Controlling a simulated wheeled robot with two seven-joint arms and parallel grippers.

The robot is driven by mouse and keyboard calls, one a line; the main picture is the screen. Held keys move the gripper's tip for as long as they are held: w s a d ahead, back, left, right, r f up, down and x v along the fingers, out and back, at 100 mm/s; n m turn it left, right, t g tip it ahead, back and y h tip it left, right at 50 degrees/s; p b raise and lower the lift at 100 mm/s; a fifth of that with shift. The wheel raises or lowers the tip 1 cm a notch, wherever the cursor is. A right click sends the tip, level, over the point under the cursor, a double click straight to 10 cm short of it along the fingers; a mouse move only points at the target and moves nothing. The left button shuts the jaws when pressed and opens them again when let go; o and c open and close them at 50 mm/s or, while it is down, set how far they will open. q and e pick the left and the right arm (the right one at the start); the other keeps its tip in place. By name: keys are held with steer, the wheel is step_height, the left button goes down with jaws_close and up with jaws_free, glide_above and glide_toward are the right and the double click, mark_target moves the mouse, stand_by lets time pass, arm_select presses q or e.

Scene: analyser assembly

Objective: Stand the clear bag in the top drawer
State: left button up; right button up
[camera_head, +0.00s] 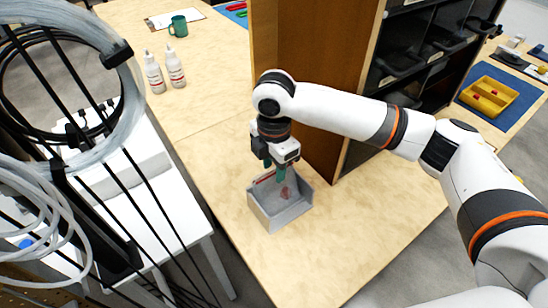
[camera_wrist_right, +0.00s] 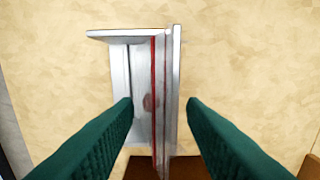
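A grey open-topped bin (camera_head: 288,217) stands on the wooden table below my right gripper (camera_head: 274,172). A clear bag (camera_head: 285,191) with a red line and a reddish mark shows in the bin, partly hidden by the gripper. In the right wrist view the bag (camera_wrist_right: 160,85) is seen nearly edge-on, its red line running lengthwise inside the bin (camera_wrist_right: 118,70). The green fingers of my right gripper (camera_wrist_right: 160,105) are apart, one on each side of the bag, with visible gaps. I cannot tell which drawer is the top one. My left gripper is not in view.
A tall wooden cabinet (camera_head: 320,60) with dark bins (camera_head: 405,58) stands close behind the grey bin. Two white bottles (camera_head: 165,72) and a green mug (camera_head: 178,26) stand farther back. Hanging tubing (camera_head: 110,30) fills the left. The table front is clear.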

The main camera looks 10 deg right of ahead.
jaws_close()
stand_by(0.3)
step_height(320, 180, up, 11)
steer(key=p, duration=1.3)
stand_by(1.1)
